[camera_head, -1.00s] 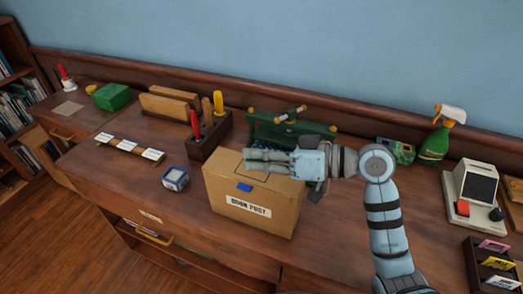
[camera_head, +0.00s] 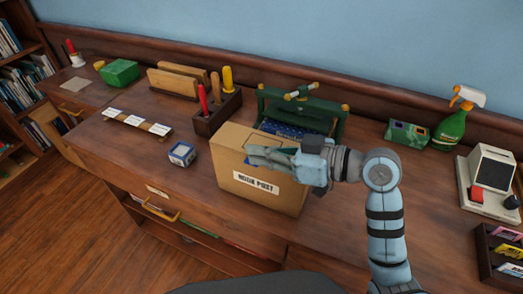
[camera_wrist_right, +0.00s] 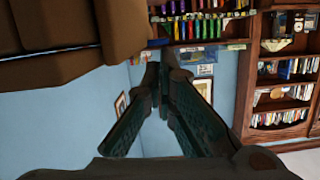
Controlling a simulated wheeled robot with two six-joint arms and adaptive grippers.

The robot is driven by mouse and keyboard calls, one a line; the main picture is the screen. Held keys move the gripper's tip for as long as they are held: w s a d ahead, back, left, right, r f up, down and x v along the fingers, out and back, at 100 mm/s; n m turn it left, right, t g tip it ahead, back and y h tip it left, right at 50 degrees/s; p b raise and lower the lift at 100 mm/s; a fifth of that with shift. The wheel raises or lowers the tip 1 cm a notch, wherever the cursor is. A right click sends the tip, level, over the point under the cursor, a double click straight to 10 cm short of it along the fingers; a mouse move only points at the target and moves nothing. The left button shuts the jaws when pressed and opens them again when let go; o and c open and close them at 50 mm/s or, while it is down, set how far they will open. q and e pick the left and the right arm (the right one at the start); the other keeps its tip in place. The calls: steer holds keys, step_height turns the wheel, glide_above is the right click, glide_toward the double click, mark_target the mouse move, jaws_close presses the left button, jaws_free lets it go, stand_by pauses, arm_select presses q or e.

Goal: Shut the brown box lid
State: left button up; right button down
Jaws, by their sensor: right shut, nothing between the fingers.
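The brown box (camera_head: 228,170) stands on the wooden desk, with a white label on its front. Its brown top (camera_head: 237,137) shows at the back left; the rest is behind my right gripper, and I cannot tell whether the lid is fully down. My right gripper (camera_head: 251,156) is shut and empty, lying across the box's upper front edge. My left gripper is not in view.
A green press (camera_head: 340,122) stands right behind the box. A dark tool holder (camera_head: 215,119) and a small blue-white box (camera_head: 182,153) are to its left. A spray bottle (camera_head: 450,128) and a card reader (camera_head: 488,170) are at the right.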

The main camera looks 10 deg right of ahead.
steer(key=shift+r, duration=0.1)
steer(key=s+d+r+p, duration=0.3)
steer(key=s+d+r, duration=0.2)
steer(key=d, duration=0.3)
steer(key=shift+s+r, duration=0.15)
steer(key=shift+r, duration=0.5)
steer(key=shift+d, duration=0.15)
